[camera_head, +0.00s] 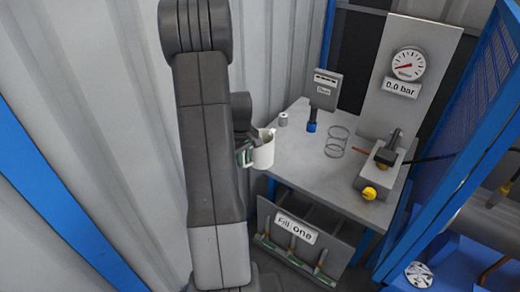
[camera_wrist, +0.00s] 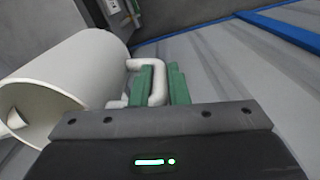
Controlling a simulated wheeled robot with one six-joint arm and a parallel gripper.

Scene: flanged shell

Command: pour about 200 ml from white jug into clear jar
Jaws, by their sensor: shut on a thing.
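The white jug (camera_head: 263,151) is held near the left front edge of the grey table in the head view, upright or nearly so. My gripper (camera_head: 244,155) has its green fingers shut on the jug's handle. In the wrist view the white jug (camera_wrist: 75,85) fills the left side, and the green fingers of my gripper (camera_wrist: 159,84) close around its handle. The jug's contents cannot be seen. The clear jar (camera_head: 337,141) stands on the table to the right of the jug and apart from it. It looks empty, with only its outline rings showing.
The grey table (camera_head: 305,168) also bears a small grey cylinder (camera_head: 283,119), a display on a blue-based stand (camera_head: 324,92) and a pump block with a yellow knob (camera_head: 370,192). A gauge panel (camera_head: 408,75) stands behind. A "Fill one" rack (camera_head: 296,232) hangs in front.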

